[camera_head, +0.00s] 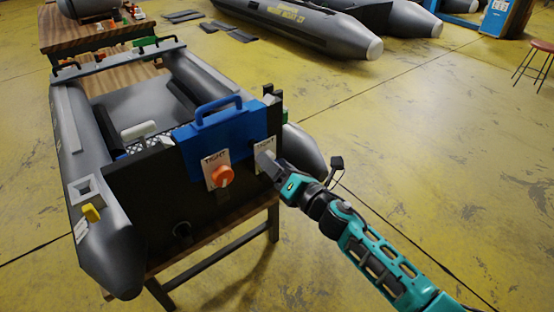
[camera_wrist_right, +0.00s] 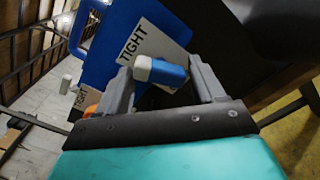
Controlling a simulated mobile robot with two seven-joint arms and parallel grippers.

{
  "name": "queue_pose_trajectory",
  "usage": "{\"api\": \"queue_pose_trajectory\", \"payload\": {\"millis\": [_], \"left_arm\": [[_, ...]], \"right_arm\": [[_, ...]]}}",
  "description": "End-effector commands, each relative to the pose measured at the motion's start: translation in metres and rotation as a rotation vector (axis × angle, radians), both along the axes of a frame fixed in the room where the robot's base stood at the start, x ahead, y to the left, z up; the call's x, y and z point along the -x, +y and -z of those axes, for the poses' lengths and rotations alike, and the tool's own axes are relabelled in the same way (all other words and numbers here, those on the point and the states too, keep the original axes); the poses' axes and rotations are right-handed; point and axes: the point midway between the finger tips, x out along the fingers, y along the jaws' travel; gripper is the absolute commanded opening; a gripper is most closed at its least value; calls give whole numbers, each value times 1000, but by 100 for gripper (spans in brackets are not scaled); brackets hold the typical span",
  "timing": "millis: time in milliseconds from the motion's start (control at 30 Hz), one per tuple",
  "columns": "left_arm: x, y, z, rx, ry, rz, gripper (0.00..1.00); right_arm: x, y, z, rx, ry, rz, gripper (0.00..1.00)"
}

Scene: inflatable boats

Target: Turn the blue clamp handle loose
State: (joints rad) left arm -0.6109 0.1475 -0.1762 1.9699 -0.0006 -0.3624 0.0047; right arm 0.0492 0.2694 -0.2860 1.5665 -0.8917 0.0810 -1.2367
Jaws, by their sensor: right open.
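The blue clamp handle (camera_wrist_right: 170,73), with a white end, lies between the two fingers of my right gripper (camera_wrist_right: 162,88) in the right wrist view. The fingers are open around it; whether either touches it I cannot tell. In the head view my right gripper (camera_head: 266,160) is at the right side of the boat's black transom (camera_head: 145,190) and hides the handle. A white TIGHT label (camera_wrist_right: 153,45) is behind the handle. The blue bracket (camera_head: 215,135) sits over the transom top. My left gripper is out of view.
An orange knob (camera_head: 222,176) with its own TIGHT label is left of my right gripper. The grey inflatable boat (camera_head: 70,130) rests on a wooden stand (camera_head: 262,200). The yellow floor to the right is clear up to a red stool (camera_head: 541,46).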

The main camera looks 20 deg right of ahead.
Motion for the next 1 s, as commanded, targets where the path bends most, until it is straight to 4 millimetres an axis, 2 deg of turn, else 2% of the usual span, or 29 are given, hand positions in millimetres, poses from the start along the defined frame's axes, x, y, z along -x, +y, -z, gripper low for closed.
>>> {"api": "queue_pose_trajectory", "payload": {"millis": [33, 200, 600, 800, 1000], "left_arm": [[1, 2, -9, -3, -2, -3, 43], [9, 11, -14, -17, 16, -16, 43], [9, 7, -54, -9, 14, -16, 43], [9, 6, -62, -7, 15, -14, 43], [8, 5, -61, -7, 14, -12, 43]], "right_arm": [[0, 0, -6, -110, 42, 2, 68], [0, 0, -5, -496, 182, 3, 68], [0, -1, -5, -1362, 496, 1, 68], [0, -1, -2, -1700, 618, -1, 68], [0, -1, 0, -1884, 683, -1, 68]]}}
